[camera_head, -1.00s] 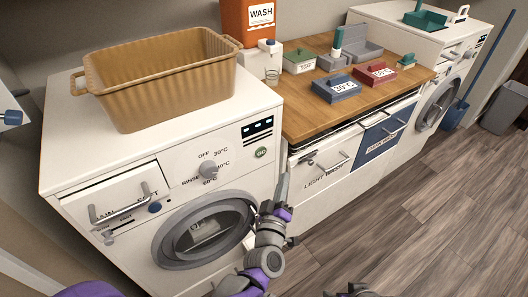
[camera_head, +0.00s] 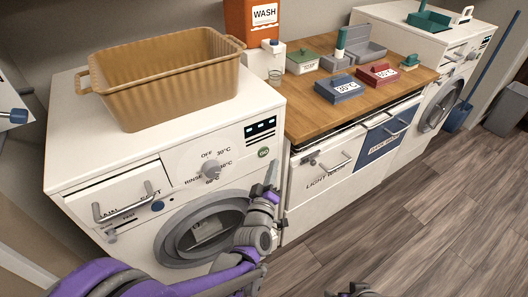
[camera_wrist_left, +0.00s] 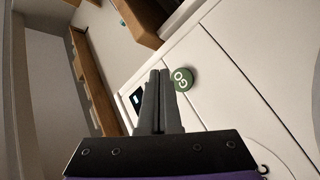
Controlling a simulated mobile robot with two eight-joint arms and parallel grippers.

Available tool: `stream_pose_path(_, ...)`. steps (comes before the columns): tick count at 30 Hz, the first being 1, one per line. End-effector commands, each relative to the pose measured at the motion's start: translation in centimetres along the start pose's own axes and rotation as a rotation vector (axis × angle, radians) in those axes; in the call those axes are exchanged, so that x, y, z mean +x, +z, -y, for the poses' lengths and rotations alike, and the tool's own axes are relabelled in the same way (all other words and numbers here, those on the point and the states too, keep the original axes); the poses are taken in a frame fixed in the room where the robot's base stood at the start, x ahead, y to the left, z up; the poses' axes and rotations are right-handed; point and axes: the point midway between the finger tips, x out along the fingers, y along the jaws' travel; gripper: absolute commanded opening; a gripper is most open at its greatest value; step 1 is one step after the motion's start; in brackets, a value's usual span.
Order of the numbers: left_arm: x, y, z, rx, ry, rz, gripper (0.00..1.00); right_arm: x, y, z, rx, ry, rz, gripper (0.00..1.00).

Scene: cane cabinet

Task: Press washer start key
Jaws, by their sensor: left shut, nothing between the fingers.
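The nearer washer (camera_head: 120,170) stands at the left with its front facing me. Its start key is a round green GO button (camera_head: 263,152) at the right of the panel, under a dark display (camera_head: 259,128). The button also shows in the left wrist view (camera_wrist_left: 183,79). My left gripper (camera_head: 272,165) is shut and empty, with its tips just below the button in the head view. In the left wrist view the shut fingertips (camera_wrist_left: 160,72) point just left of the button; I cannot tell whether they touch it. A dark part of my right gripper (camera_head: 352,289) shows at the bottom edge.
A tan basket (camera_head: 165,95) and an orange WASH box (camera_head: 252,20) stand on the washer's left and back. A wooden counter (camera_head: 310,118) with several small boxes adjoins at the right. A selector knob (camera_head: 208,168) and round door (camera_head: 205,228) are left of my gripper.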

Motion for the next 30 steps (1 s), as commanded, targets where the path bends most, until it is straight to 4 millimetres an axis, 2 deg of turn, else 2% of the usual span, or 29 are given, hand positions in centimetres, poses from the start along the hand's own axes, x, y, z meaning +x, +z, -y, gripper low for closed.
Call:
stream_pose_path(3,1.0,-0.7,0.7,0.002,-0.001,-0.001,0.00,0.1,0.0,0.0,0.000,0.000,0.000,0.88)
stream_pose_path(9,1.8,-1.3,1.3,0.000,0.000,0.000,0.00,0.1,0.0,0.0,0.000,0.000,0.000,0.88)
stream_pose_path(30,1.9,-1.3,1.3,0.000,0.000,0.001,0.00,0.1,0.0,0.0,0.000,0.000,0.000,0.88)
